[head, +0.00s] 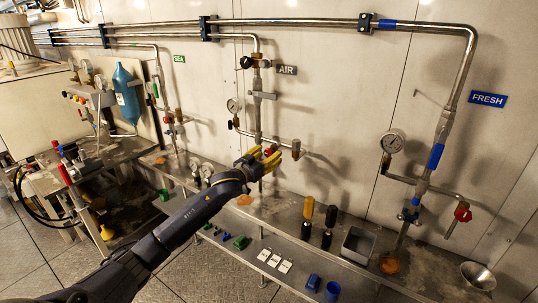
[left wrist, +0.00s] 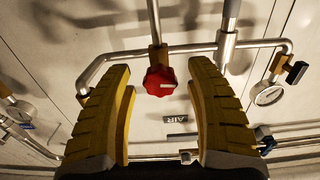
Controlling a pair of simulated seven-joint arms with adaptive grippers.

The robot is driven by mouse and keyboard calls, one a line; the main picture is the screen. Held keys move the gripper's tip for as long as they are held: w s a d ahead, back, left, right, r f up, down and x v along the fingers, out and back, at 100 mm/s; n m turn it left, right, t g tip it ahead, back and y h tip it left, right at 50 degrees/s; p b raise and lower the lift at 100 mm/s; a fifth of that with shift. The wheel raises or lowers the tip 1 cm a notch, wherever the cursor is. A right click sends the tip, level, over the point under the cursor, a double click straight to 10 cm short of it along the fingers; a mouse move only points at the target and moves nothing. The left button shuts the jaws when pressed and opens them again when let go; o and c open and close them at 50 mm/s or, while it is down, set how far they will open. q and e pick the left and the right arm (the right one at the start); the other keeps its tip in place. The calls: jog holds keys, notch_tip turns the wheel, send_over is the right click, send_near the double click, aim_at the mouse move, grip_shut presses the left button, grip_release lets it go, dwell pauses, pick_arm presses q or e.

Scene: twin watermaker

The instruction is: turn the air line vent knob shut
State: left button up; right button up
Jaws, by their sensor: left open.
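The air line vent knob (left wrist: 160,80) is a red, lobed knob at the end of a steel pipe in the left wrist view. The AIR label (head: 286,70) marks its line on the wall; it shows upside down in the left wrist view (left wrist: 182,118). My left gripper (head: 266,160) is open, at the lower part of the air line. In the left wrist view its yellow fingers (left wrist: 163,100) stand on either side of the knob with gaps on both sides. In the head view the gripper mostly hides the knob. My right gripper is not in view.
A pressure gauge (left wrist: 268,95) sits beside the air piping. Below stands a steel bench (head: 340,262) with a yellow-topped bottle (head: 308,215), a dark bottle (head: 329,228) and an open metal box (head: 358,244). The FRESH line has another red knob (head: 462,213) at right.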

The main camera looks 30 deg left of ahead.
pick_arm(q)
jog(key=shift+w, duration=0.4)
grip_shut()
dwell(0.4)
